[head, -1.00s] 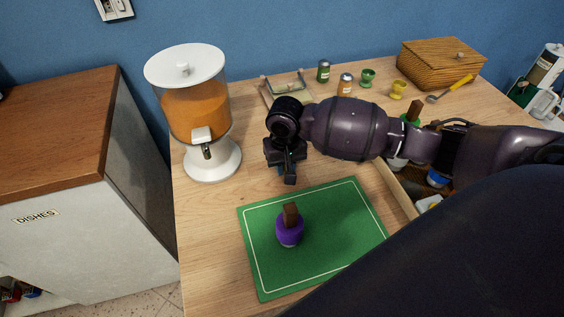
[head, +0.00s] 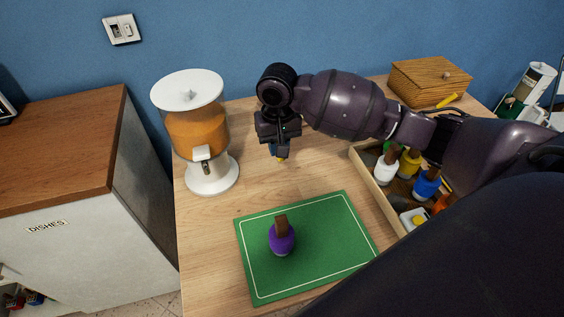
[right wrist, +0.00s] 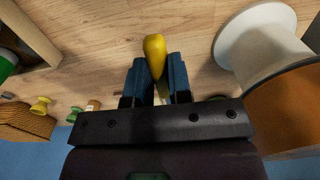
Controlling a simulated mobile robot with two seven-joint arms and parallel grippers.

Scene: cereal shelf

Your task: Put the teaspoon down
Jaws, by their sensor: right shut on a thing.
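My right gripper (head: 279,150) hangs above the wooden table, behind the green mat and right of the juice dispenser. It is shut on the teaspoon, whose yellow handle end (right wrist: 154,45) sticks out between the blue fingers (right wrist: 160,80) in the right wrist view. A strip of metal shows between the fingers; the bowl is hidden. My left gripper is not in view.
The dispenser (head: 190,130) stands close by at left. A green mat (head: 325,225) bears a purple-based object with a brown handle (head: 282,237). A wooden tray (head: 372,186) holds several coloured pieces at right. Bare table lies between dispenser and tray.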

